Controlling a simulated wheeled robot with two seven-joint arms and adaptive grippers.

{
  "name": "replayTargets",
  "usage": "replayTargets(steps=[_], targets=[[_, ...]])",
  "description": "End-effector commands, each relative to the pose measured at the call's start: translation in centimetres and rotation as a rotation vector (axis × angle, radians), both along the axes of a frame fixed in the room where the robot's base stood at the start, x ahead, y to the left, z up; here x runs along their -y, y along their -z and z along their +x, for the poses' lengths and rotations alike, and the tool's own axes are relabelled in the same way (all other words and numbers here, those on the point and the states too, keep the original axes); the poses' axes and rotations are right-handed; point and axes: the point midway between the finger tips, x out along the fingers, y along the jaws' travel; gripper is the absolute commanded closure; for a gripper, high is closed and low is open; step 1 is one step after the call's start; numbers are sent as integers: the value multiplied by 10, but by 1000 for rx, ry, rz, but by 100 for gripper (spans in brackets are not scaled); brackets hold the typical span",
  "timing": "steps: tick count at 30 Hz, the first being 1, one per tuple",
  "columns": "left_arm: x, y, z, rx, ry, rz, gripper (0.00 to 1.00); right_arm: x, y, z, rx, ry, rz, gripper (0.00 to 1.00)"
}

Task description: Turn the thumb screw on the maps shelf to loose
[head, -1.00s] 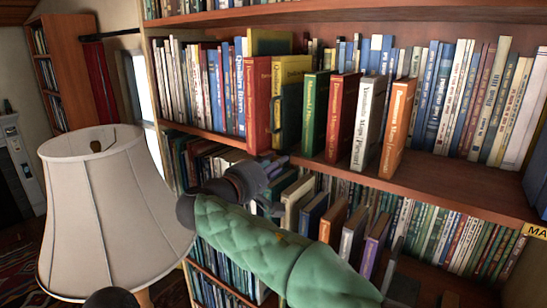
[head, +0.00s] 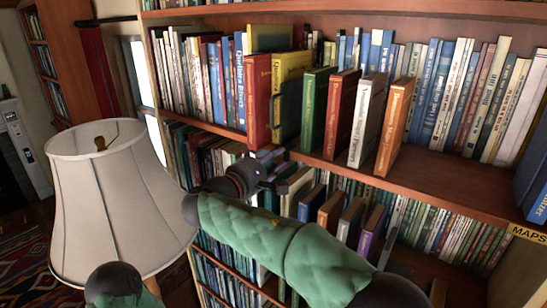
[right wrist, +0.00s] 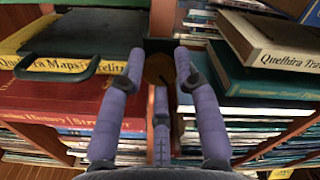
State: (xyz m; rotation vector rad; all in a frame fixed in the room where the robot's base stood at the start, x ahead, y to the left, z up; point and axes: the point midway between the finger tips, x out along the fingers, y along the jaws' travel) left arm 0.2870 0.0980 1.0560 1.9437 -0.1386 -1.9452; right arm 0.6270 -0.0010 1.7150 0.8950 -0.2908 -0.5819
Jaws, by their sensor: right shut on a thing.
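The maps shelf (head: 440,186) is a reddish wooden board with a yellow "MAPS" label (head: 527,236) at its right front corner. My right gripper (head: 270,160) is at the left part of this shelf's front edge, just below the red and yellow books. In the right wrist view, my right gripper (right wrist: 160,82) has its purple fingers closed around a round brownish knob, the thumb screw (right wrist: 158,68). The fingers hide part of the screw, and its turn position cannot be read. In the head view the screw is hidden by the gripper. My left gripper is not in view.
A yellow book (head: 291,80) with a dark handle-like piece stands close above my right gripper. Green, red, white and orange books (head: 394,125) protrude along the shelf. More books fill the shelf below. A cream lampshade (head: 120,200) stands at left, near my right arm.

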Motion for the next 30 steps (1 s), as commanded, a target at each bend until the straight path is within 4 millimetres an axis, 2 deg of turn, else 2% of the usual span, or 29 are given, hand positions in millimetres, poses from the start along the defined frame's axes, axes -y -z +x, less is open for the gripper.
replayTargets(steps=[11, 12, 14, 15, 25, 30], targets=[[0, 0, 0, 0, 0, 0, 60, 0, 1, 0, -4, 0, -5, 100], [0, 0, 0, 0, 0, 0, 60, 0, 1, 0, -4, 1, -4, 65], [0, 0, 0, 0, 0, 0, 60, 0, 1, 0, -4, 1, -4, 48], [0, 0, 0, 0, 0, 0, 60, 0, 1, 0, -4, 1, -4, 44], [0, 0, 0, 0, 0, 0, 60, -1, 0, -1, -3, 0, -4, 44], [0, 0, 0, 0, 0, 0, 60, -10, 0, -13, -3, -2, -3, 44]])
